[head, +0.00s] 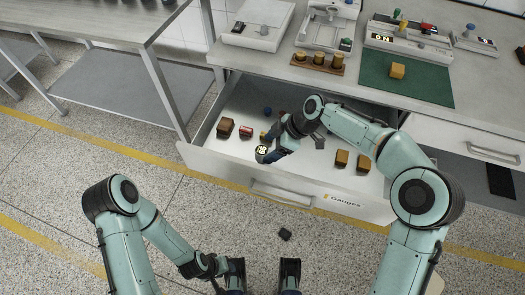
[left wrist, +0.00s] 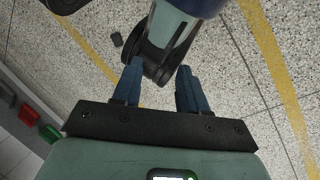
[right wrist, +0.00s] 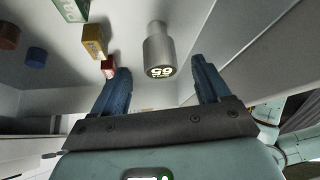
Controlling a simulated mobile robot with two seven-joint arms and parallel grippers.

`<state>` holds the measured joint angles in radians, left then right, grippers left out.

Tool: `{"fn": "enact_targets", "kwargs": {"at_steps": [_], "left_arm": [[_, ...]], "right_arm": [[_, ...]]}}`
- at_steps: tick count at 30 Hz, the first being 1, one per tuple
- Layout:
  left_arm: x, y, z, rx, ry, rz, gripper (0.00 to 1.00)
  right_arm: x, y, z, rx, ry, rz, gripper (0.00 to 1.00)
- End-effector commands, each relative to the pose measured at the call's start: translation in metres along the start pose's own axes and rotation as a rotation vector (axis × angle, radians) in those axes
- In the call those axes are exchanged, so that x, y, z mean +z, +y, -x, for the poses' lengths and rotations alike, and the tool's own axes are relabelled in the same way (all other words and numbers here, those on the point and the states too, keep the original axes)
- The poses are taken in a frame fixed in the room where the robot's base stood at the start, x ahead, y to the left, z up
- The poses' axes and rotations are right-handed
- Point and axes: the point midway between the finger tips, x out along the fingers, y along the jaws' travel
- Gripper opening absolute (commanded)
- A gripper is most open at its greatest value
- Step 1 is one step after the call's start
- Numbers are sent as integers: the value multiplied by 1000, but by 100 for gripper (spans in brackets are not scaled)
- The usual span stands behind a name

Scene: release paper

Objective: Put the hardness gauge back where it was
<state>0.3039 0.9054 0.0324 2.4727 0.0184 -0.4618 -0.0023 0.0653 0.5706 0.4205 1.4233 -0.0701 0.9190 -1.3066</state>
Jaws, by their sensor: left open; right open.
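The hardness gauge, a silver cylinder with a lit number display on its end (right wrist: 160,50), is in the open drawer. In the right wrist view it is in front of and between my spread fingers, with gaps at both sides. In the head view its round display (head: 262,150) shows beside my right gripper, which partly hides the body. My right gripper (right wrist: 156,76) is open and empty, reaching down into the drawer. My left gripper (left wrist: 156,88) is open and empty, low above the floor in front of the drawer.
The drawer (head: 290,178) also holds a brown block (head: 225,127), a red block (head: 246,132) and two golden-brown blocks (head: 341,158). On the bench above are a white scale (head: 258,25), a wooden rack of brass weights (head: 318,64) and a green mat (head: 425,88). A small dark object (head: 285,233) lies on the floor.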

Motion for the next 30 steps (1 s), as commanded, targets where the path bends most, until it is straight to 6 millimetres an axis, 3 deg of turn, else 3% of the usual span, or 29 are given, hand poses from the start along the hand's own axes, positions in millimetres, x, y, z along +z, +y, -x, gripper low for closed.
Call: {"fn": "enact_targets", "kwargs": {"at_steps": [3, 9, 30], "left_arm": [[6, 2, 5, 1, -18, -2, 43], [12, 3, 8, 1, -34, -3, 43], [14, 4, 12, 1, -39, -3, 43]], "right_arm": [[-1, 0, 26, 3, 0, 0, 76], [0, 0, 50, 0, 0, 0, 76], [-3, 0, 58, 0, 0, 1, 76]]}}
